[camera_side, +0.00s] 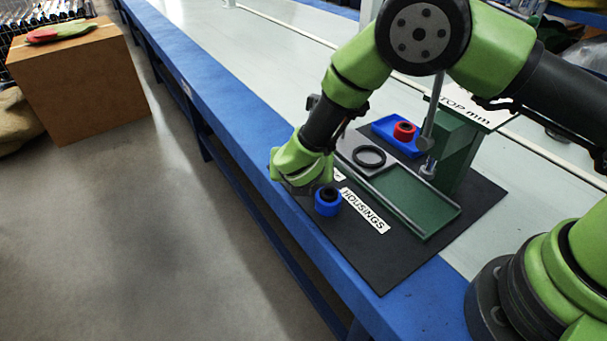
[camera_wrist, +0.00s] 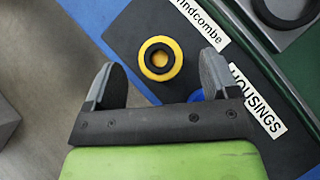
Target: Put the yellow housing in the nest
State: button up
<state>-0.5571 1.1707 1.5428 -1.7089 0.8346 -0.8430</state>
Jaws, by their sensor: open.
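The yellow housing (camera_wrist: 160,59) is a round ring with a dark centre, on the black mat near the bench edge in the wrist view. My gripper (camera_wrist: 157,66) is open, with one finger on each side of the housing in that picture. I cannot tell how high above it the fingertips are. In the side view my gripper (camera_side: 308,184) hides the yellow housing. A black ring on a grey block (camera_side: 369,157), which looks like the nest, sits at the end of the green channel; part of it shows in the wrist view (camera_wrist: 284,14).
A blue housing (camera_side: 328,203) stands close beside my gripper, partly hidden under it in the wrist view (camera_wrist: 196,96). A HOUSINGS label (camera_side: 365,211) lies on the mat. A blue tray with a red part (camera_side: 404,131) and a green post (camera_side: 455,150) stand behind.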

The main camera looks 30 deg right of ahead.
jog(key=shift+x, duration=1.25)
jog(key=c, duration=1)
jog(key=shift+r, duration=0.15)
jog(key=shift+c, duration=0.2)
notch_tip(320, 180, up, 17)
jog(key=s+d+f+m+g+h, duration=0.2)
jog(key=d+m+g, duration=0.15)
jog(key=d, duration=0.35)
jog(key=s+d+f+m+g+h, duration=0.2)
jog(key=d+f+m, duration=0.1)
jog(key=d+m, duration=0.25)
jog(key=f, duration=0.6)
jog(key=d+f, duration=0.1)
jog(key=f, duration=0.2)
jog(key=shift+w+f, duration=0.15)
jog(key=shift+f, duration=0.05)
